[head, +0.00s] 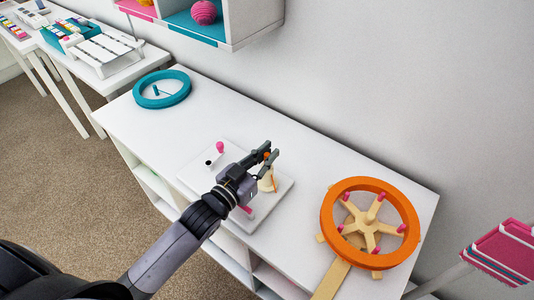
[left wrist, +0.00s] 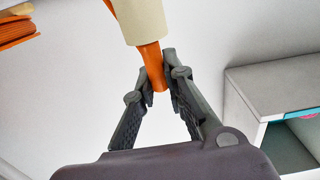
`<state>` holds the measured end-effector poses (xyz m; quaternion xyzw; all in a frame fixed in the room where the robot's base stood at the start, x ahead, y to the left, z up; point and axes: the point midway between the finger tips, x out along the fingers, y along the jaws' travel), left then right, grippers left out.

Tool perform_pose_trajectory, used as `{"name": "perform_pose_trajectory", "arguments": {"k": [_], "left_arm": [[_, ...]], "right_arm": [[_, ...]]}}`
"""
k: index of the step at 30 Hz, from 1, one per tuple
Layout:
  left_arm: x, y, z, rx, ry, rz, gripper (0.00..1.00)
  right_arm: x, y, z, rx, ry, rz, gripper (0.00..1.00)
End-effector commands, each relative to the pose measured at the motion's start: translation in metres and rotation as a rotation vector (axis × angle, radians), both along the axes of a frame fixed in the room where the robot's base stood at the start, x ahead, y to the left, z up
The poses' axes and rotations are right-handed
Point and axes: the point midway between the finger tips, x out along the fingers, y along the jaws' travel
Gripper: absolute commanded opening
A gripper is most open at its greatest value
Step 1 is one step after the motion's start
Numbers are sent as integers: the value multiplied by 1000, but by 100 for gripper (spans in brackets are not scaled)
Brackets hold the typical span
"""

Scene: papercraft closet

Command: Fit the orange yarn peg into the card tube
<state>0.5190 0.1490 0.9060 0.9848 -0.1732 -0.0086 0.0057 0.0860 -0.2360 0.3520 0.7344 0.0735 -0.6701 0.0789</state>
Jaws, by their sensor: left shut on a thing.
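My left gripper (head: 270,157) is above the white board on the table, its fingers shut on the orange yarn peg (left wrist: 152,68). In the left wrist view the gripper (left wrist: 160,92) pinches the peg near one end. The other end meets the mouth of the cream card tube (left wrist: 140,18); I cannot tell how deep it reaches inside. In the head view the tube (head: 265,184) stands on the board just below the fingers, partly hidden by the gripper. A thin orange strip shows along its side. My right gripper is not in view.
The white board (head: 283,193) also bears a pink-topped peg (head: 220,147), a black piece (head: 208,162) and a pink piece partly behind my arm. An orange wheel (head: 330,222) stands to the right, a teal ring (head: 143,101) at the back left. A wall shelf (head: 257,18) hangs above.

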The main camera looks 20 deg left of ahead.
Motion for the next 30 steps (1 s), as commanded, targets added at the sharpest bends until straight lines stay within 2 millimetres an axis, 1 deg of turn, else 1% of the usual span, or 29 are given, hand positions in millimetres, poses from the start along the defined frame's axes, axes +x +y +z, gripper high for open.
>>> {"name": "perform_pose_trajectory", "arguments": {"k": [8,17,30], "left_arm": [[0,0,1,0,-1,0,1],[0,0,1,0,-1,0,1],[0,0,1,1,-1,0,1]], "right_arm": [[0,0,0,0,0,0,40],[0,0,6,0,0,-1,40],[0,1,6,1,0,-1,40]]}}
